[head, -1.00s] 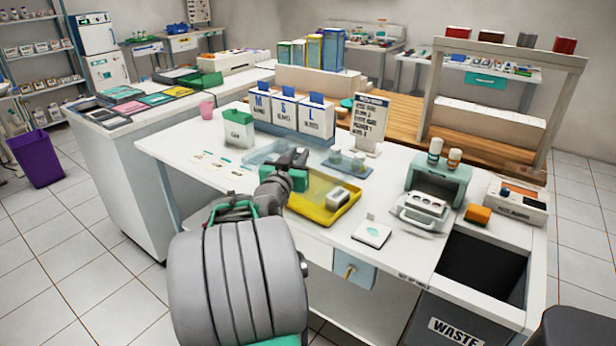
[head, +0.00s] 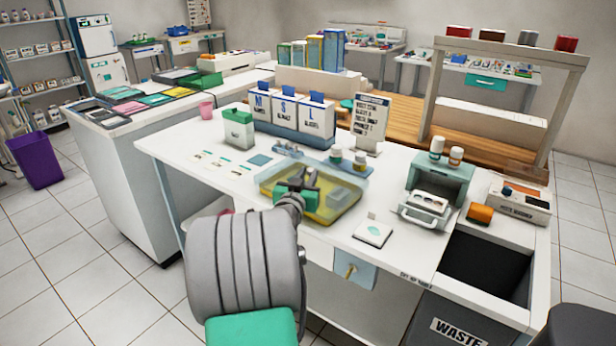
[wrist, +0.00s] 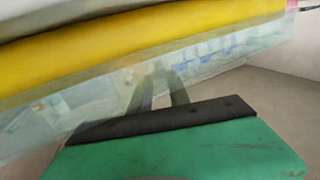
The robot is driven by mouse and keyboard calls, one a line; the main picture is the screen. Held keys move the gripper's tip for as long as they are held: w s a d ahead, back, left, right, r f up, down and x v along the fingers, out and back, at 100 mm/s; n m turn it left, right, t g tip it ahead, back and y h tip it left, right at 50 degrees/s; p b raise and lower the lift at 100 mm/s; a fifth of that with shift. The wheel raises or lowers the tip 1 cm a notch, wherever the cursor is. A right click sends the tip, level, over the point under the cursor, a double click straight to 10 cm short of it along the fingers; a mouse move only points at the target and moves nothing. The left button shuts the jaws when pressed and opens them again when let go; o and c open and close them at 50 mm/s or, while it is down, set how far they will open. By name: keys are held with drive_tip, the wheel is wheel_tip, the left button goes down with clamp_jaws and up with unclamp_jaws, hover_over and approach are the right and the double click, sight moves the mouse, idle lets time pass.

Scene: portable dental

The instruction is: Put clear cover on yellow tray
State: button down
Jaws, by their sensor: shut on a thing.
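The clear cover (head: 354,181) is a see-through, bluish shallow lid. In the head view it lies over the yellow tray (head: 322,219), and a pale boxy item (head: 340,195) shows dimly through it. My gripper (head: 310,176) is over the tray area, shut on the cover. In the wrist view the fingers (wrist: 168,88) reach the clear sheet of the cover (wrist: 215,72), with the yellow tray's edge (wrist: 130,48) beyond it. I cannot tell whether the cover rests on the rim or hangs just above it. My gripper hides part of both.
Two small bottles (head: 348,158) stand right behind the cover. Glove boxes (head: 290,115) and a sign (head: 370,122) stand farther back. A white pad (head: 373,231) and a teal device (head: 440,185) are at the right.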

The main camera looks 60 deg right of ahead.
drive_tip(key=c, duration=1.2)
unclamp_jaws()
drive_tip(key=shift+f, duration=0.1)
drive_tip(key=shift+c, duration=0.2)
